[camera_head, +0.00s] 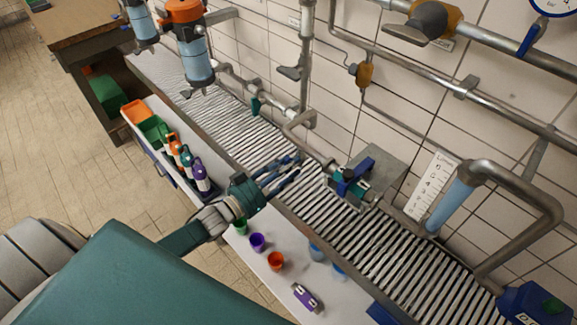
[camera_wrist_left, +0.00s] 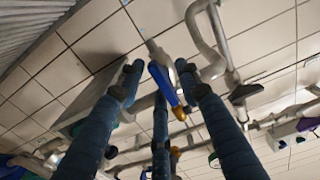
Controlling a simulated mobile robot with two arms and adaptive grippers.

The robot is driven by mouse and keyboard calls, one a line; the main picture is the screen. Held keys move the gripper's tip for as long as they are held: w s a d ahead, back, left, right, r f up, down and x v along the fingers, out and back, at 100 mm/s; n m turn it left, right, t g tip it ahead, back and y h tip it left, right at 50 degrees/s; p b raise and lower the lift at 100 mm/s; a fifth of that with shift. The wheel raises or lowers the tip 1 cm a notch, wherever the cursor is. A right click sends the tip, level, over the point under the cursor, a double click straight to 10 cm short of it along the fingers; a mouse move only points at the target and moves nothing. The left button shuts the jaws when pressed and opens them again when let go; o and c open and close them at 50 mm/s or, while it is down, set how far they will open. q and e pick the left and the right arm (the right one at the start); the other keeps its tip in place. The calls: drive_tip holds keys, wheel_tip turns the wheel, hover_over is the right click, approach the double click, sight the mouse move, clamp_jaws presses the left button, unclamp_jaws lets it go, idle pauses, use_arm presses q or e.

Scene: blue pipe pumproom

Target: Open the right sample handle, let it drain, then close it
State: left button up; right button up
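A blue handle (camera_head: 352,180) sits on a valve body at the right pipe branch, over the slatted grate, in the head view. I take it for the right sample handle. My left gripper (camera_head: 291,168) is just left of this valve, its fingers pointing towards it with a visible gap. In the left wrist view the fingers (camera_wrist_left: 163,80) are spread apart with nothing held. A blue and orange lever (camera_wrist_left: 165,85) shows between them, beyond the tips; I cannot tell which handle it is. A teal handle (camera_head: 255,105) is on the pipe further left. My right gripper is out of view.
Pipes run along the tiled wall, with a level scale (camera_head: 431,185) and blue tube (camera_head: 449,205) at right. A white shelf (camera_head: 310,277) in front of the grate holds small coloured cups (camera_head: 257,242). Bottles (camera_head: 186,160) stand left of my gripper. A blue container (camera_head: 527,303) is at lower right.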

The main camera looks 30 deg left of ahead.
use_arm(q)
drive_tip(key=v, duration=1.2)
drive_tip(key=shift+w, duration=0.1)
drive_tip(key=s+a+f+n+g+y, duration=0.15)
drive_tip(key=s+f+g+y, duration=0.35)
drive_tip(key=f, duration=1)
drive_tip(key=s+a+f+n+g, duration=0.15)
drive_tip(key=s+f, duration=0.55)
drive_tip(key=f, duration=0.8)
drive_tip(key=s+d+f+g, duration=0.3)
drive_tip(key=s+f, duration=0.3)
drive_tip(key=s, duration=0.2)
drive_tip(key=s+d+f+m+g, duration=0.1)
drive_tip(key=s+d+f+g, duration=0.2)
drive_tip(key=s+f, duration=0.3)
drive_tip(key=s+d+f+m+g+b, duration=0.1)
drive_tip(key=s+d+f+g, duration=0.2)
drive_tip(key=s+f, duration=0.3)
drive_tip(key=s+d, duration=0.1)
drive_tip(key=s, duration=0.4)
drive_tip(key=shift+s+d+y, duration=0.3)
drive_tip(key=shift+s+y, duration=0.1)
drive_tip(key=shift+g, duration=0.25)
idle(0.6)
